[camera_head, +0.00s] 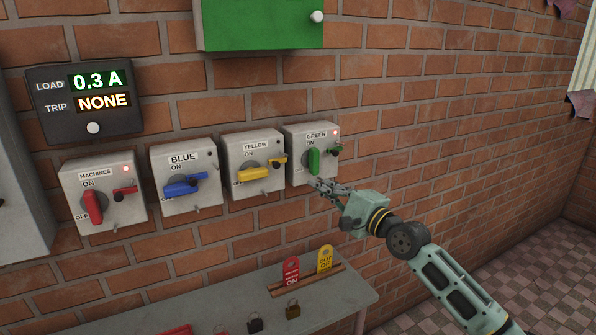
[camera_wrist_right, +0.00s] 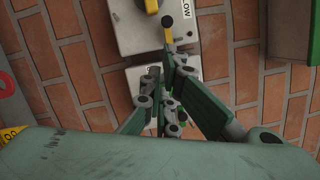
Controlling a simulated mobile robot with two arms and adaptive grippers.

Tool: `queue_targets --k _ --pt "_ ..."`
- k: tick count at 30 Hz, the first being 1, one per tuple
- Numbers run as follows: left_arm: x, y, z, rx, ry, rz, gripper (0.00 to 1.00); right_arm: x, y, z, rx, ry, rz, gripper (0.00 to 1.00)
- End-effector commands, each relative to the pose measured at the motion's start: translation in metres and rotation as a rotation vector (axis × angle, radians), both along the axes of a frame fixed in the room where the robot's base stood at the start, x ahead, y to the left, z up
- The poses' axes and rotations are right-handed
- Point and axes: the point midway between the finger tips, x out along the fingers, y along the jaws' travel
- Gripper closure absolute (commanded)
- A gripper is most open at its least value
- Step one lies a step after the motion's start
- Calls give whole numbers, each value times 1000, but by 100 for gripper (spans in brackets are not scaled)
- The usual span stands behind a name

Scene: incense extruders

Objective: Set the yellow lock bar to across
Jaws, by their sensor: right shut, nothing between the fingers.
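The yellow switch box (camera_head: 235,151) hangs on the brick wall, third from the left. Its yellow handle (camera_head: 252,174) lies roughly level, toward OFF. The small yellow lock bar (camera_head: 278,161) is at the right of the dial and looks roughly level. It also shows at the top of the right wrist view (camera_wrist_right: 168,38), beyond my fingers. My right gripper (camera_head: 318,185) is shut and empty, in front of the lower part of the green switch box (camera_head: 299,157), right of and below the yellow bar, apart from it. Contact with the green box cannot be told. My left gripper is out of view.
The blue box (camera_head: 160,160) and red machines box (camera_head: 70,182) are to the left. The green lock bar (camera_head: 334,151) and green handle (camera_head: 314,161) are close to my right gripper. A shelf (camera_head: 225,305) below holds tags and padlocks. A green panel (camera_head: 262,25) is above.

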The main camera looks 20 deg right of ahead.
Motion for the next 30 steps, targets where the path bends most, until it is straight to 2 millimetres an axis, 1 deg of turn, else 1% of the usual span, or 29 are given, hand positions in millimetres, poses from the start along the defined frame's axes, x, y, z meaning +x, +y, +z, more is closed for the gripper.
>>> queue_targets --k 1,5,12,18,24,30 --pt "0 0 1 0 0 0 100 2 1 4 9 -2 4 100" --pt "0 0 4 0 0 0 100 13 4 6 13 -4 3 100" --pt "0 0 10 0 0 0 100 51 14 10 10 -3 2 100" --pt "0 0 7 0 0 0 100 79 22 9 10 -3 2 100" --pt "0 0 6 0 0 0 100 93 26 10 8 -3 2 100" --pt "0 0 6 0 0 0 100 96 27 9 7 -1 2 100"
